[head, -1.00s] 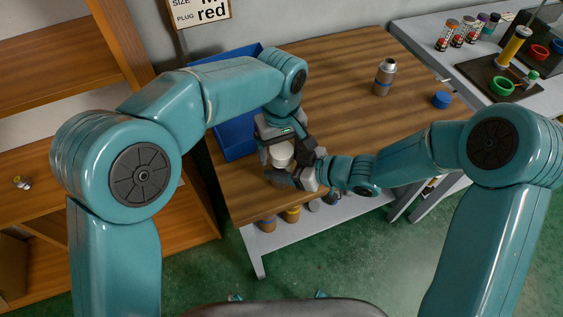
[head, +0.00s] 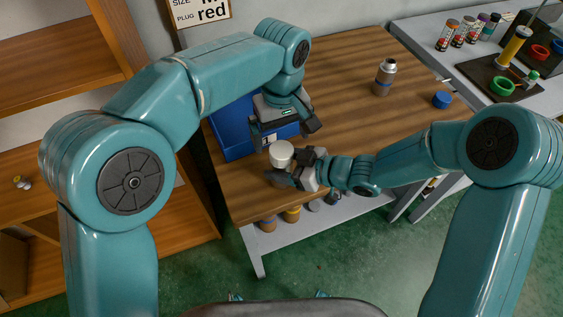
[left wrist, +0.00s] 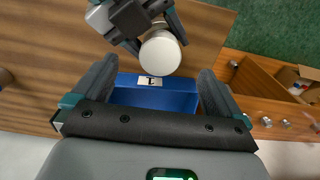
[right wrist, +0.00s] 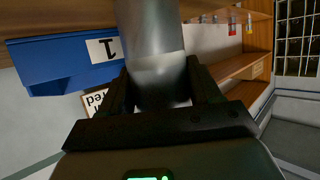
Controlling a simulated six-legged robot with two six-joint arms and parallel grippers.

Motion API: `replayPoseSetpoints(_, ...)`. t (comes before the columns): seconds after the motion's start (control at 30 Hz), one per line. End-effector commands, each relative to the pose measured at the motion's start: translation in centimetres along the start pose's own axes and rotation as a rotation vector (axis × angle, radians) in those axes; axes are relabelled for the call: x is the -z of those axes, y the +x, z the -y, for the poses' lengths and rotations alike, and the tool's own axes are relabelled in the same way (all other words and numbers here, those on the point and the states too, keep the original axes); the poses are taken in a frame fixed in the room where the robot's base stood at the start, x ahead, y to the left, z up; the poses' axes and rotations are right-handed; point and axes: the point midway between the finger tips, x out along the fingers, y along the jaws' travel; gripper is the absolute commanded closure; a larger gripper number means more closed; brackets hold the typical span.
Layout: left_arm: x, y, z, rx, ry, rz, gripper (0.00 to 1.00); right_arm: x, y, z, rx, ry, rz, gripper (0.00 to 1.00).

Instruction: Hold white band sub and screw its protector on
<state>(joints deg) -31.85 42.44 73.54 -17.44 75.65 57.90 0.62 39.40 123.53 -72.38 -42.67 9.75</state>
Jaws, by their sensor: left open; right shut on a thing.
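My right gripper (head: 294,168) is shut on a grey cylindrical sub (right wrist: 150,30), held upright over the near left part of the table. A round white cap (head: 281,153), apparently the protector, sits at its upper end. The cap also shows face-on in the left wrist view (left wrist: 160,53). I cannot tell how tightly it is seated, and I cannot make out a white band. My left gripper (head: 285,133) is open and empty, above and behind the cap, apart from it. Its two fingers are spread wide in the left wrist view (left wrist: 155,85).
A blue bin (head: 232,132) labelled 1 stands behind the grippers. Another grey sub (head: 384,77) stands on the wooden table (head: 335,75), with a blue cap (head: 441,100) to its right. A side bench (head: 425,35) holds several small bottles. Wooden shelves (head: 60,70) are at left.

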Motion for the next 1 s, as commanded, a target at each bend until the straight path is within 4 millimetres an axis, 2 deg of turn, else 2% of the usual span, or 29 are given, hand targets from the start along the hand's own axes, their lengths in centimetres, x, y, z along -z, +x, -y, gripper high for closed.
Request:
replayPoseSetpoints(0.3, 0.0, -6.7, -0.1, -0.004, 0.000, -0.003, 0.00, 0.1, 0.0, 0.0, -0.001, -0.001, -0.003, 1.00)
replayPoseSetpoints(0.5, 0.0, -10.0, -0.1, -0.003, 0.001, -0.002, 0.00, 0.1, 0.0, 0.0, -0.001, -0.001, -0.003, 1.00)
replayPoseSetpoints(0.7, 0.0, -11.3, 0.0, -0.001, 0.000, -0.001, 0.00, 0.1, 0.0, 0.0, -0.001, -0.001, -0.003, 1.00)
replayPoseSetpoints(1.0, 0.0, -11.3, 0.0, 0.000, 0.000, 0.000, 0.00, 0.1, 0.0, 0.0, -0.001, -0.001, -0.003, 1.00)
